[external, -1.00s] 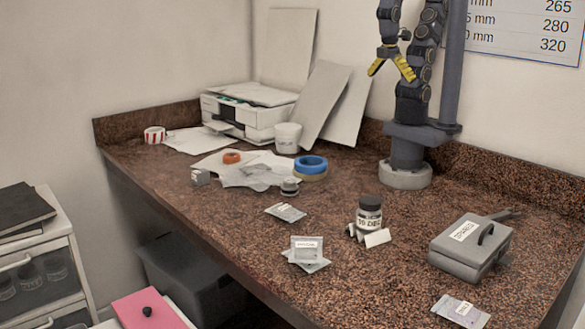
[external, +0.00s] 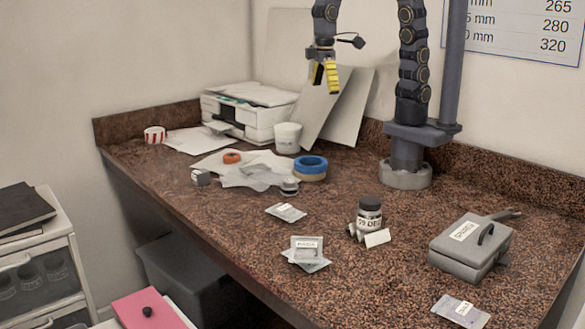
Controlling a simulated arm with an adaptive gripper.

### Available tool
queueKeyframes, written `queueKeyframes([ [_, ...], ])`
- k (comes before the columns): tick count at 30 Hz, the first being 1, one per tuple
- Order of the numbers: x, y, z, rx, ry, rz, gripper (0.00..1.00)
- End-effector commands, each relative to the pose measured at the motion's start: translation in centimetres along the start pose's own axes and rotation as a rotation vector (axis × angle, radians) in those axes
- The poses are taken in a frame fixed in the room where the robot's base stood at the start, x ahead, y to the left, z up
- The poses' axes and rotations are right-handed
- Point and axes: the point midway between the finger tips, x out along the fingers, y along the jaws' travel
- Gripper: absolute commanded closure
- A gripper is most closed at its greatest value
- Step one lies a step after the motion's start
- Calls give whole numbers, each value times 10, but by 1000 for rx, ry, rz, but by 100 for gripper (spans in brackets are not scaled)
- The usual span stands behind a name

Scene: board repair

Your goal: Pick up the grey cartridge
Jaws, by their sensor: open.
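My gripper (external: 325,85) has yellow fingers, is open and empty, and hangs pointing down, high above the counter, in front of the leaning boards. I cannot tell for sure which thing is the grey cartridge. A small grey block (external: 201,177) sits at the left of the counter near the papers. A small round grey piece (external: 290,187) stands in front of the tape rolls. A dark-lidded labelled jar (external: 369,216) stands mid-counter with small pale pieces around its foot. The gripper is well above and apart from all of these.
A grey labelled box (external: 469,252) with a handle stands at the right. Flat grey packets (external: 306,250) lie near the front edge. Blue tape (external: 310,165), a white cup (external: 287,138) and a printer (external: 247,114) stand behind. The counter right of the jar is mostly bare.

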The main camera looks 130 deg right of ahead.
Motion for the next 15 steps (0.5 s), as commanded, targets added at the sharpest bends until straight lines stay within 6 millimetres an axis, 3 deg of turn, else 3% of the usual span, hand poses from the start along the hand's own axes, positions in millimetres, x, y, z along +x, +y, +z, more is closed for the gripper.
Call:
queueKeyframes([
  [1, 8, 1, -25, 55, 8, -1, 16],
  [3, 18, 5, -57, 138, 25, -4, 16],
  [8, 48, 24, -126, 335, 70, 1, 16],
  [15, 112, 81, -215, 648, 153, 41, 16],
])
